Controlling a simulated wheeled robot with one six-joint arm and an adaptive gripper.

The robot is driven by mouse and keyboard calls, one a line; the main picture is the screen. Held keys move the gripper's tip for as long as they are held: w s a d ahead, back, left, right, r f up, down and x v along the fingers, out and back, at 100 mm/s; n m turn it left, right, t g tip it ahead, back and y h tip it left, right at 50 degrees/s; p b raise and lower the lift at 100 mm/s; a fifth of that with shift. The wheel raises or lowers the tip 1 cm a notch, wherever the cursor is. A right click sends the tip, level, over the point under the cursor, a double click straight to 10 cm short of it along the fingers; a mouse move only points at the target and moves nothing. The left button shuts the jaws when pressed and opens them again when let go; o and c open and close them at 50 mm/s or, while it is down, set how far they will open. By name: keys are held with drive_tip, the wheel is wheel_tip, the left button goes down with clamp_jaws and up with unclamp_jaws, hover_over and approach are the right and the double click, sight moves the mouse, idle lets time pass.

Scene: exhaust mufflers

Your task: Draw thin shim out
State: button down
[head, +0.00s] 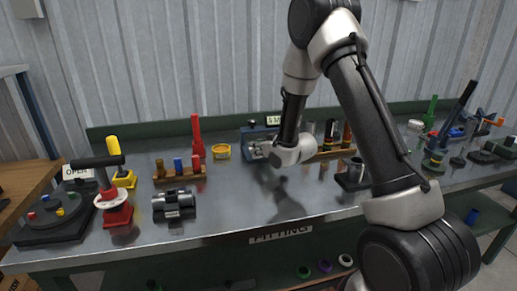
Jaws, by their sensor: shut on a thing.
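My gripper (256,150) is at the front of a blue block-like holder (259,132) near the back of the bench, below a small white label. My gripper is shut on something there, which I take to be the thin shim. The shim itself is too small and too hidden by the fingers to make out. I cannot tell how far it sits in the holder.
The metal bench (250,205) is clear in front of my gripper. To the left are a yellow ring (221,151), a red upright tool (197,138), a peg rack (180,172) and a dark cylinder fixture (174,204). A wooden rack (333,152) stands right, partly behind my arm.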

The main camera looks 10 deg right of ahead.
drive_tip(key=shift+s+f, duration=0.1)
drive_tip(key=shift+s, duration=0.05)
drive_tip(key=c, duration=1.2)
unclamp_jaws()
drive_tip(key=shift+s, duration=0.1)
drive_tip(key=shift+c, duration=0.2)
drive_tip(key=v, duration=1.2)
drive_tip(key=shift+d, duration=0.1)
